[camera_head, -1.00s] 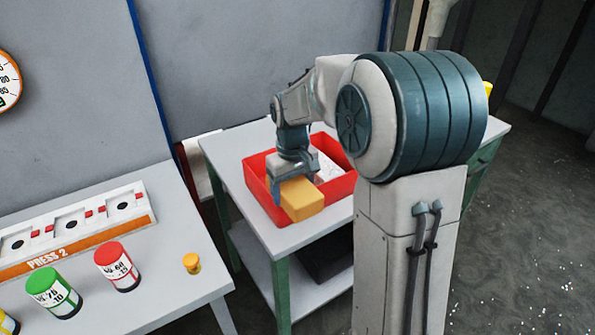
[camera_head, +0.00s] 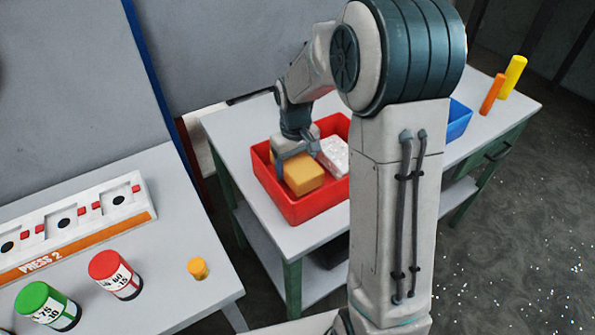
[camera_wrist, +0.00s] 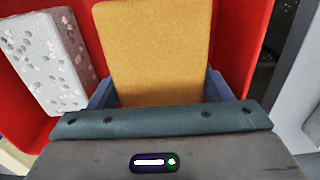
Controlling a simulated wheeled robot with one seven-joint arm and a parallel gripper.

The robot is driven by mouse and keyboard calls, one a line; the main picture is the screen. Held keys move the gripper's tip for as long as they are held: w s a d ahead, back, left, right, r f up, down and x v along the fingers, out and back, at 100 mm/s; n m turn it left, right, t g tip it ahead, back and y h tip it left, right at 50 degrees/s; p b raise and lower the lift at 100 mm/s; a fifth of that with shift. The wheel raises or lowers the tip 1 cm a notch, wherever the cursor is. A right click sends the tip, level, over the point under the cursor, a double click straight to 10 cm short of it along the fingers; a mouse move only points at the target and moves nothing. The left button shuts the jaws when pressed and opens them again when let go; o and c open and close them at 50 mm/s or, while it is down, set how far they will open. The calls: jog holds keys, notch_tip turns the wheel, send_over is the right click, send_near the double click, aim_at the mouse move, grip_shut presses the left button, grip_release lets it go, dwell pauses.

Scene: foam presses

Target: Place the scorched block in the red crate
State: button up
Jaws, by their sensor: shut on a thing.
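A yellow-orange foam block (camera_head: 303,175) is between the jaws of my gripper (camera_head: 296,153), in the left part of the red crate (camera_head: 303,210). In the wrist view the block (camera_wrist: 153,50) fills the space between the blue fingers, and my gripper (camera_wrist: 158,88) is shut on it. Whether the block touches the crate floor cannot be told. A white, pitted block (camera_head: 335,155) lies beside it in the crate, and it also shows at the left of the wrist view (camera_wrist: 47,60). The crate stands on a grey-topped table with green legs.
A blue crate (camera_head: 458,119), an orange cylinder (camera_head: 492,94) and a yellow cylinder (camera_head: 513,77) stand farther right on the table. The left bench holds the PRESS 2 panel (camera_head: 75,235), a red can (camera_head: 115,275), a green can (camera_head: 48,306) and a small orange knob (camera_head: 198,268).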

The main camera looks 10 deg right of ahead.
jog(key=shift+f, duration=2)
jog(key=shift+f, duration=0.15)
jog(key=o, duration=1)
jog(key=shift+c, duration=0.2)
